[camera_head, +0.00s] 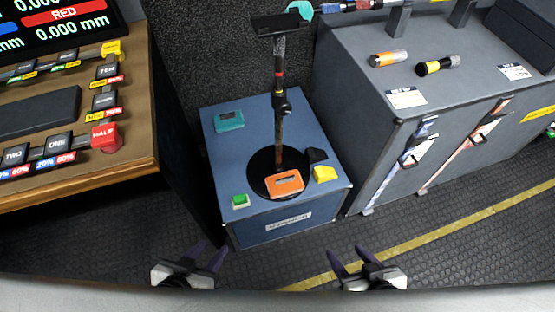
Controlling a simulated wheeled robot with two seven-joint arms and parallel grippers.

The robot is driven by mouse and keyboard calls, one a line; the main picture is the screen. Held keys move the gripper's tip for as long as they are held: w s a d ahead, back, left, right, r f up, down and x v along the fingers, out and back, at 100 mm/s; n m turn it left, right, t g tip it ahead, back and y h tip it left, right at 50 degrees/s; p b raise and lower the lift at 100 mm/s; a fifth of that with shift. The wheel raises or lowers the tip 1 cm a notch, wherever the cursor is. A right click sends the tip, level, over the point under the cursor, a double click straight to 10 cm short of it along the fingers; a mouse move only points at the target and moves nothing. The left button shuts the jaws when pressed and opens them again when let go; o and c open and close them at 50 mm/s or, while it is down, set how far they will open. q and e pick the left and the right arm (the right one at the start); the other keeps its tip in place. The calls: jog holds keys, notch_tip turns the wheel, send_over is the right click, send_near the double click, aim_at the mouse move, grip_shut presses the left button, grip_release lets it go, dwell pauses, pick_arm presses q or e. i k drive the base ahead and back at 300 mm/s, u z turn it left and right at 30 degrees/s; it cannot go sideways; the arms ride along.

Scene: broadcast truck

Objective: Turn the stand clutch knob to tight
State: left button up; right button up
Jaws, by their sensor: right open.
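A dark stand with a round black base (258,184) is upright on a blue box. Its pole (279,135) carries a black clutch knob (281,102) partway up, with a red band above it and a flat black plate (282,23) on top. I cannot read any marking on the knob. My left gripper (210,249) is open and empty at the bottom of the view, in front of the box. My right gripper (348,253) is open and empty, further right. Both are well apart from the stand.
The blue box (275,221) also holds a teal device (229,121), an orange device (286,182), a green button (240,200) and a yellow block (325,174). A grey cabinet (360,60) stands close on the right. A brown console (135,120) is on the left.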

aim_at(283, 108)
jog(key=k, duration=0.5)
jog(key=u, duration=1.75)
jog(key=i, duration=0.85)
jog(key=z, duration=1.8)
